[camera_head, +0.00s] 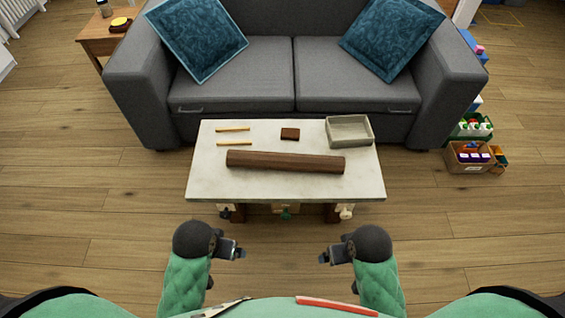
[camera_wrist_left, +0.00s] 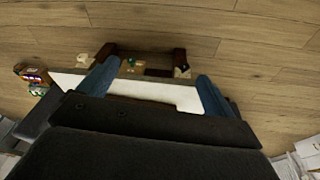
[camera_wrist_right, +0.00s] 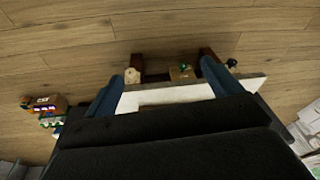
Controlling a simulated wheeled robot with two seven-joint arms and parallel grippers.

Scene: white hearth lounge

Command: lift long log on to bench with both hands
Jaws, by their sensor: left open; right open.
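A long dark-brown log (camera_head: 285,162) lies crosswise on a low table with a pale stone top (camera_head: 215,183). It is tilted slightly, its right end a little nearer to me. My left gripper (camera_head: 241,254) and my right gripper (camera_head: 323,258) are both open and empty, in front of the table's near edge and apart from the log. In the left wrist view the two blue fingers (camera_wrist_left: 158,92) stand spread, with the table edge beyond. In the right wrist view the fingers (camera_wrist_right: 160,92) are also spread. I cannot make out a separate bench.
On the table are two thin yellow sticks (camera_head: 233,129), a small brown block (camera_head: 290,133) and a grey tray (camera_head: 349,131). A grey sofa (camera_head: 240,85) stands close behind. Boxes (camera_head: 470,157) stand at right. Floor beside the table is clear.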

